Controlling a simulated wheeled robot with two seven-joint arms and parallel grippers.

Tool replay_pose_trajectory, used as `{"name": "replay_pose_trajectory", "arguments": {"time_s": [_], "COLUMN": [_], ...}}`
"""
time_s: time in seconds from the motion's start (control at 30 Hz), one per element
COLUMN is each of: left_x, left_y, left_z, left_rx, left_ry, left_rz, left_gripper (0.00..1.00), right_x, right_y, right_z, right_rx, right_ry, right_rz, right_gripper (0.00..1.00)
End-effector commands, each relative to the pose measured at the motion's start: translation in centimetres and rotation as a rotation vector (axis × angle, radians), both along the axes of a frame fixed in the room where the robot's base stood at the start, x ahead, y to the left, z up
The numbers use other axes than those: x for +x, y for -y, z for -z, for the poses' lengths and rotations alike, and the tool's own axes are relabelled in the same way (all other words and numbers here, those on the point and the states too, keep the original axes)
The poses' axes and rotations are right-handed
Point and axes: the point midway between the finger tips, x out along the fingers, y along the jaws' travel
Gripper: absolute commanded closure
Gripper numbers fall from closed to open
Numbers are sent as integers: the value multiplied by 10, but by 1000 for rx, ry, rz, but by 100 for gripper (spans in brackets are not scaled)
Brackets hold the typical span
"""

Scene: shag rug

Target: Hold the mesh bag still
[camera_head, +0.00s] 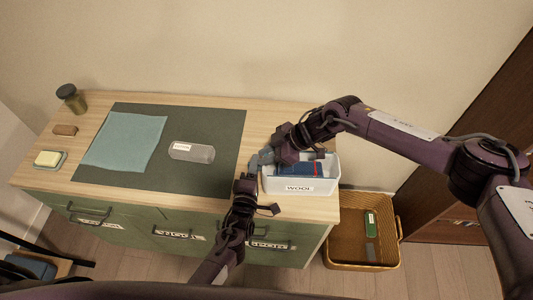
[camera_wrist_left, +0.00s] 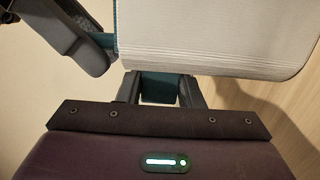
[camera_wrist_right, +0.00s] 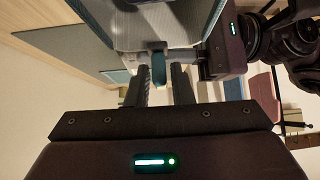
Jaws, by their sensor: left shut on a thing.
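A pale, see-through labelled pouch, which looks like the mesh bag (camera_head: 195,152), lies flat on the dark mat (camera_head: 215,185), apart from both grippers. My left gripper (camera_head: 246,182) is at the left side of the white bin (camera_head: 301,187). In the left wrist view its fingers are shut on a small teal piece (camera_wrist_left: 158,86). My right gripper (camera_head: 262,158) is just above, at the bin's back left corner. Its fingers stand apart near a teal strip (camera_wrist_right: 158,68); whether they grip it is unclear.
A teal cloth (camera_head: 125,140) lies on the mat. A soap dish (camera_head: 49,160), brown block (camera_head: 65,130) and jar (camera_head: 71,98) stand at the left. The bin, labelled WOOL, holds dark blue things (camera_head: 298,170). A wicker basket (camera_head: 345,257) stands on the floor at right.

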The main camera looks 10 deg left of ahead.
Motion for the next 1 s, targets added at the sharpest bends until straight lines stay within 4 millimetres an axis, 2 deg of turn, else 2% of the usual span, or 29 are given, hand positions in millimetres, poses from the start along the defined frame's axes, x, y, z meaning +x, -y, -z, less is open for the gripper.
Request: {"name": "replay_pose_trajectory", "arguments": {"time_s": [0.03, 0.13, 0.43, 0.57, 0.67, 0.77, 1.0], "left_x": [-1, -1, -1, -1, -1, -1, -1], "left_y": [0, 0, 0, 0, -1, -1, -1], "left_z": [1, 1, 2, 2, 2, 2, 2], "left_rx": [1, 1, 1, 1, 1, 1, 1], "left_ry": [-3, -3, -4, -4, -4, -4, -4], "left_rz": [0, 0, 0, 0, -1, -1, -2], "left_gripper": [93, 93, 93, 93, 93, 93, 93], "right_x": [0, 0, 0, 1, 2, 4, 7], "right_y": [0, 0, 0, 8, 22, 44, 111], "right_z": [0, 0, 0, 0, 0, 0, 0], "right_rx": [0, 0, 0, 0, 1, 0, -1], "right_ry": [0, 0, 0, -1, -1, -1, -1], "right_rz": [0, 0, 0, 3, 4, 6, 8], "right_gripper": [86, 100, 100, 100, 100, 100, 100]}}
